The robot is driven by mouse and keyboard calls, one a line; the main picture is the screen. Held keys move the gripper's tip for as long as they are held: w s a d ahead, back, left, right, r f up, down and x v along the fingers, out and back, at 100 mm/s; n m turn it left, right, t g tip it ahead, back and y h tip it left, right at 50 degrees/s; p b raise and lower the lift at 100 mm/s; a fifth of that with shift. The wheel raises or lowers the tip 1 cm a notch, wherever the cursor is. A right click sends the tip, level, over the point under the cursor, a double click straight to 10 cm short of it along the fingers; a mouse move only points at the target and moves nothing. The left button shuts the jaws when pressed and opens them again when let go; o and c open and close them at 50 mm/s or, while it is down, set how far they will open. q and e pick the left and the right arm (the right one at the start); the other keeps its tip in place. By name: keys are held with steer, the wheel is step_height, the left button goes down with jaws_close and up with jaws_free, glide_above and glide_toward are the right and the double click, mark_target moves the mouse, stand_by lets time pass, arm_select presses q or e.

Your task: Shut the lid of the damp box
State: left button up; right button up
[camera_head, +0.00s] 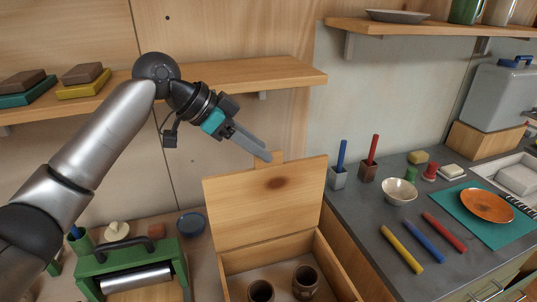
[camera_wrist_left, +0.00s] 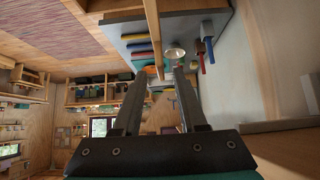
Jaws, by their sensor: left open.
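The damp box (camera_head: 343,268) is a light wooden box at the bottom middle of the head view, with two dark brown pots inside. Its lid (camera_head: 240,215) stands up, open, at the back, with a dark knot and a small tab (camera_head: 277,158) on its top edge. My left gripper (camera_head: 262,150) is at the lid's top edge by the tab; I cannot tell whether it touches. In the left wrist view the fingers (camera_wrist_left: 159,74) are apart, and a thin wooden strip (camera_wrist_left: 152,32), seemingly the lid edge-on, runs down between their tips. My right gripper is not in view.
A wooden shelf (camera_head: 270,75) is behind my left arm. A green press (camera_head: 105,262) stands left of the box. The grey counter (camera_head: 365,225) at right holds a pale bowl (camera_head: 399,191), coloured sticks and an orange plate (camera_head: 487,205). The air above the box's front is clear.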

arm_select(q)
steer(key=shift+x, duration=1.75)
jaws_close()
